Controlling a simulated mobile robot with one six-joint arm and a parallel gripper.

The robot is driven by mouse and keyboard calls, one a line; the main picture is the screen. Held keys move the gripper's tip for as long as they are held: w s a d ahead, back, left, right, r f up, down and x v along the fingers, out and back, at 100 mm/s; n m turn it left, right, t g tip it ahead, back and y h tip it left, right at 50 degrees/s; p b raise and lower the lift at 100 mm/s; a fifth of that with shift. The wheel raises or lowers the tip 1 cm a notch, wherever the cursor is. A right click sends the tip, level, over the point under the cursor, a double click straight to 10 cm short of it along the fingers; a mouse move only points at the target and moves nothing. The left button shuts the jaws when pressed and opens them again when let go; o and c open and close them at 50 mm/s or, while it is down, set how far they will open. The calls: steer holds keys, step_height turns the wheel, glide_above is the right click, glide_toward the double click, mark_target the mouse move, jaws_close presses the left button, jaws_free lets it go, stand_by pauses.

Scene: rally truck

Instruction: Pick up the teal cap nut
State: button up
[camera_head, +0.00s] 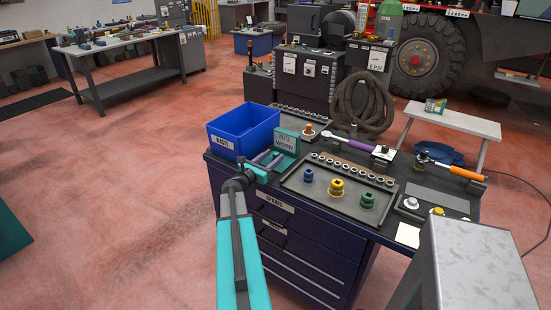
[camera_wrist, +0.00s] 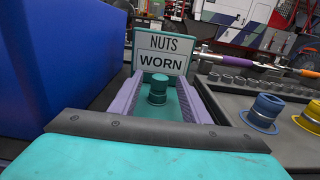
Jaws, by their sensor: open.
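The teal cap nut (camera_wrist: 158,86) stands upright in the wrist view, on a teal base in front of a sign (camera_wrist: 162,52) reading NUTS WORN. My gripper (camera_wrist: 165,92) is open, with one purple finger on each side of the nut. The nut looks apart from both fingers. In the head view my gripper (camera_head: 268,161) reaches the teal sign stand (camera_head: 286,140) on the cabinet top. I cannot make out the nut clearly there.
A blue WASTE bin (camera_head: 243,132) stands close on the left. On the right, a dark tray (camera_head: 322,197) holds blue (camera_head: 308,175), yellow (camera_head: 336,187) and green (camera_head: 367,200) cap nuts and a row of sockets. A purple-handled wrench (camera_head: 350,142) lies behind.

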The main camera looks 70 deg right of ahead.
jaws_close()
steer(key=shift+r, duration=0.15)
